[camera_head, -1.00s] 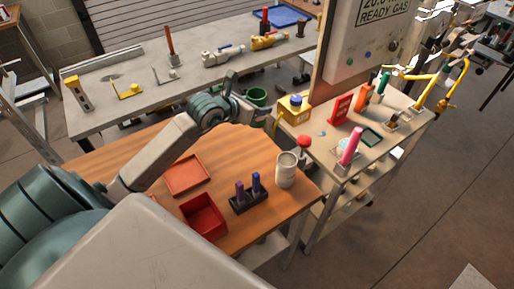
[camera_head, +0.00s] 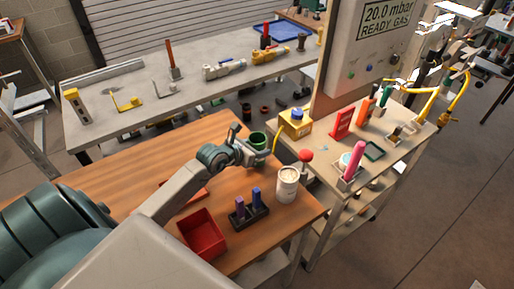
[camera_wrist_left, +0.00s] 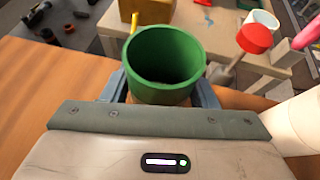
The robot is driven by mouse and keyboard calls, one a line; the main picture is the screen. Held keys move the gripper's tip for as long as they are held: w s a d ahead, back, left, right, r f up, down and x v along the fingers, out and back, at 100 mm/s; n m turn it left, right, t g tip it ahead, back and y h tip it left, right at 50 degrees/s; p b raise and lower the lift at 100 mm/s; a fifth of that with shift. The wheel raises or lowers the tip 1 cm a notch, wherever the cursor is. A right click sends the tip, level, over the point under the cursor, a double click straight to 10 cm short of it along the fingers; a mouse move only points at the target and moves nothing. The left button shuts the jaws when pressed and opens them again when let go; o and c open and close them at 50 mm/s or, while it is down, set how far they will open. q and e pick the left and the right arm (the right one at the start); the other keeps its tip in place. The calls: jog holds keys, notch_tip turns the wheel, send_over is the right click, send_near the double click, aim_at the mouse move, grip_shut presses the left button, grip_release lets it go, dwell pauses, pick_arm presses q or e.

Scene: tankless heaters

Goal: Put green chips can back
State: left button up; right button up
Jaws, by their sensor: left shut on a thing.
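The green chips can (camera_head: 258,139) is an open-topped green cylinder, over the far right part of the wooden table. My left gripper (camera_head: 256,150) is shut on it. In the left wrist view the green can (camera_wrist_left: 164,88) sits upright between the two fingers, its dark hollow inside showing. Its lower part is hidden by the gripper, so I cannot tell whether its base touches the table. My right gripper is not in view.
The wooden table (camera_head: 120,160) holds a white canister (camera_head: 287,187) just right of the gripper, a red bin (camera_head: 202,236), and a black holder (camera_head: 250,215) with purple and blue pieces. A yellow box (camera_head: 296,123) and a red-knobbed part (camera_head: 306,156) stand close on the right.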

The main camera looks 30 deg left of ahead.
pick_arm(q)
jog(key=shift+f, duration=0.35)
jog(key=shift+f, duration=0.1)
jog(key=o, duration=1.2)
